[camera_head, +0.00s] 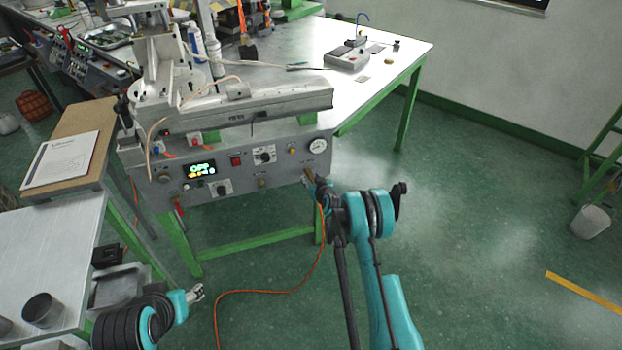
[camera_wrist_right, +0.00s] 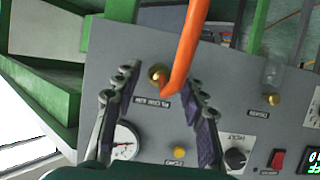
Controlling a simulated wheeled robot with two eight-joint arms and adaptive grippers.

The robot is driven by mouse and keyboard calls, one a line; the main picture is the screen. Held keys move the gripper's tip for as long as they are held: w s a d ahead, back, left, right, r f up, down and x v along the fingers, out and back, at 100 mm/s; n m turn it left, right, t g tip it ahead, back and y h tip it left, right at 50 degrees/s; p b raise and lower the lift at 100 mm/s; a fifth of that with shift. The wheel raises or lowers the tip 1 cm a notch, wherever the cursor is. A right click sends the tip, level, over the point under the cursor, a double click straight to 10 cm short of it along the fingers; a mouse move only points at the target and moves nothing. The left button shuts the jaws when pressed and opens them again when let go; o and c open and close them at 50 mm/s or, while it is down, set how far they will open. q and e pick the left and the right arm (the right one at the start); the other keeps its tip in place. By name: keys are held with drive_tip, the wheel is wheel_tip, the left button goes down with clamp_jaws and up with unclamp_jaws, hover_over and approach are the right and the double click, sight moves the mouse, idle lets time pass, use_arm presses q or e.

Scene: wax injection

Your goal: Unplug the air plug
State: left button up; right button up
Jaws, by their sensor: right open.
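The orange air hose (camera_wrist_right: 190,45) runs to a brass fitting (camera_wrist_right: 157,74) on the grey panel, where the air plug is. The hose end meets the fitting, and its bend partly covers it. My right gripper (camera_wrist_right: 161,80) is open, with one finger on each side of the hose end and fitting. The fingers appear clear of both. In the head view my right gripper (camera_head: 313,185) is at the panel's lower right corner, and the hose (camera_head: 270,291) hangs to the floor. My left gripper (camera_head: 195,294) is low at the left, away from the panel; its jaws are too small to read.
The machine's panel (camera_head: 232,178) carries knobs, a lit display (camera_head: 201,169), a red switch (camera_head: 236,161) and a pressure gauge (camera_head: 318,145). Green table legs stand below. A side table (camera_head: 50,240) stands at the left.

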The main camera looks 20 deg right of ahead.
clamp_jaws()
drive_tip(key=s, duration=0.6)
drive_tip(key=shift+d, duration=0.15)
idle(0.9)
